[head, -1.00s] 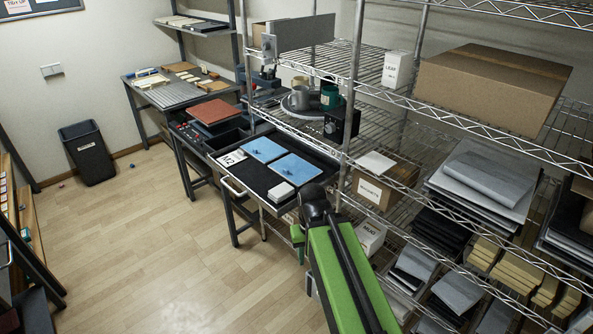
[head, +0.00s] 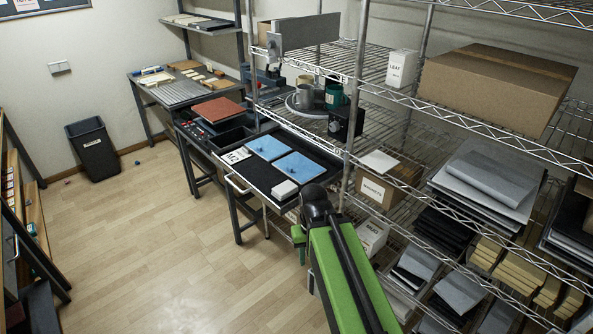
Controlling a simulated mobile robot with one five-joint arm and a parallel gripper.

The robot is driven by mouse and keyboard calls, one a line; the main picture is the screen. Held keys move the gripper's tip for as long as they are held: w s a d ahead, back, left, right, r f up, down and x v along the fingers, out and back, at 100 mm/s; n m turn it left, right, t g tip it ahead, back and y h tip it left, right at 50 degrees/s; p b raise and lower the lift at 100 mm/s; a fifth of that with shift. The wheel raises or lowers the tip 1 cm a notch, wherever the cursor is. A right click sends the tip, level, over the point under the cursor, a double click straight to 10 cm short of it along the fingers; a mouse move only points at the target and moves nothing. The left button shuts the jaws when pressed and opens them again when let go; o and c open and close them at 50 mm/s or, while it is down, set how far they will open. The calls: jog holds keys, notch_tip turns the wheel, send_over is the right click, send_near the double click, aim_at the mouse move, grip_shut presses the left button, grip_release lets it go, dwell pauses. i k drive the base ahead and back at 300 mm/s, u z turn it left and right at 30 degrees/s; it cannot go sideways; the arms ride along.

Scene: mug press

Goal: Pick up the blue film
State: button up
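Two light blue sheets, each with a small dark blue mark, lie flat side by side on a black mat (head: 250,178) on a narrow table. One blue film (head: 267,148) is at the upper left, the other blue film (head: 299,166) at the lower right. I cannot tell which one the task means. My green arm rises from the bottom of the head view to a black joint just in front of the table's right end. A small green part of mine shows below that joint. My gripper's fingers are hidden, and nothing touches the films.
A white card marked M2 (head: 235,155) and a white block (head: 284,189) lie on the mat beside the films. A red-brown press plate (head: 218,107) stands beyond. A wire shelf with mugs (head: 335,95) and boxes (head: 497,88) closes the right side. Open floor lies left.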

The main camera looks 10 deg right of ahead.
aim_at(301, 168)
jog(key=k, duration=0.55)
jog(key=u, duration=0.85)
jog(key=i, duration=1.05)
jog(key=u, duration=0.35)
jog(key=i, duration=1.2)
jog(key=z, duration=0.6)
jog(key=i, duration=0.6)
jog(key=z, duration=0.65)
